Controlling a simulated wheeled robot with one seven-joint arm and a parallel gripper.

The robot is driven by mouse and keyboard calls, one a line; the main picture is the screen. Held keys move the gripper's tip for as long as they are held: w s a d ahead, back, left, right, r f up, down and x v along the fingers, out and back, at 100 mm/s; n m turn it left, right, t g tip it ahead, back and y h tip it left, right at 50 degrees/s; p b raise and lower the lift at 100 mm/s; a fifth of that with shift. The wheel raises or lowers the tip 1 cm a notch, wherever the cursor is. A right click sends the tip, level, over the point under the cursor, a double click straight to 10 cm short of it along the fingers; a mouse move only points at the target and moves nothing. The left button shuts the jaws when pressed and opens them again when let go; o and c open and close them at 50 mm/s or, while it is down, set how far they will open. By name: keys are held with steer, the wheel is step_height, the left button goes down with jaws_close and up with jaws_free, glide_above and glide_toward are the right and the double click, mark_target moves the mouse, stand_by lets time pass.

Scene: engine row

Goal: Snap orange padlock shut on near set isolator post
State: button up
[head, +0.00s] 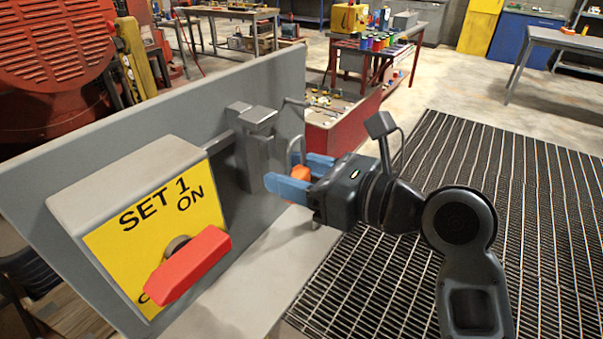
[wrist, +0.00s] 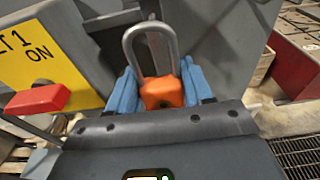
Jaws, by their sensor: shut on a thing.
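The orange padlock (wrist: 162,93) is between the blue fingers of my gripper (wrist: 162,88), its grey shackle pointing up and away from me. In the head view the padlock (head: 300,173) shows as a small orange patch between the fingertips of my gripper (head: 303,178). The isolator box (head: 150,225) has a yellow face reading SET 1 ON and a red handle (head: 188,266). A grey metal post and bracket (head: 254,150) stands on the panel right of the box. The padlock is beside it; I cannot tell whether the shackle touches it or is closed.
The grey panel (head: 70,180) backs the box and post. A red bin (head: 340,135) of small parts stands behind. Dark floor grating (head: 480,210) lies open to the right. A table with coloured spools (head: 375,42) is farther back.

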mark_target(273, 155)
steer(key=shift+r+x, duration=0.2)
steer(key=shift+x, duration=1.1)
steer(key=shift+r+x, duration=0.2)
steer(key=shift+x, duration=1.1)
steer(key=shift+w+a, duration=0.25)
steer(key=shift+a, duration=0.15)
steer(key=shift+w+a+f, duration=0.15)
steer(key=shift+a, duration=0.05)
steer(key=shift+r, duration=1.35)
steer(key=shift+f, duration=0.25)
steer(key=shift+f, duration=0.25)
